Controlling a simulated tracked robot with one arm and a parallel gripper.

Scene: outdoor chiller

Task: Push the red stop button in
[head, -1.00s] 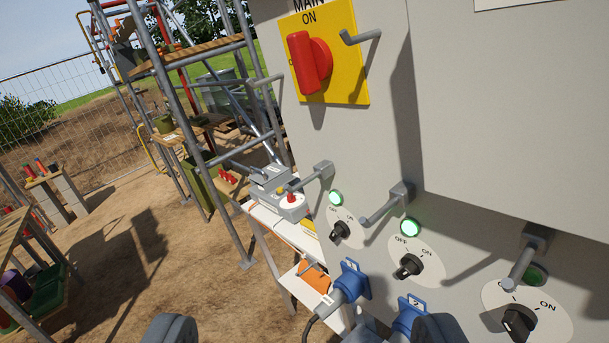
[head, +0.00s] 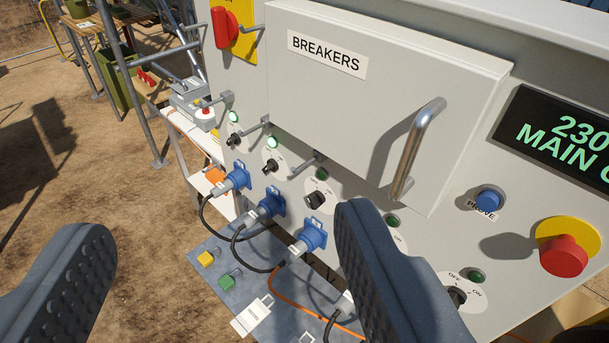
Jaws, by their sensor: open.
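The red stop button (head: 564,256) is a mushroom head on a round yellow base (head: 568,240) at the far right of the grey panel. It stands out from the panel. My gripper (head: 225,245) is open and empty, its two dark ribbed fingers wide apart in the lower part of the view. The right finger is in front of the panel's lower middle, left of the red button and apart from it in the picture. The left finger is over the dirt ground.
A metal handle (head: 418,150) juts from the BREAKERS door (head: 380,90). A blue PROVE button (head: 489,199) sits left of the red one. Rotary switches (head: 316,200), blue plugs (head: 310,236) and cables line the lower panel. A red main switch (head: 225,27) is at upper left.

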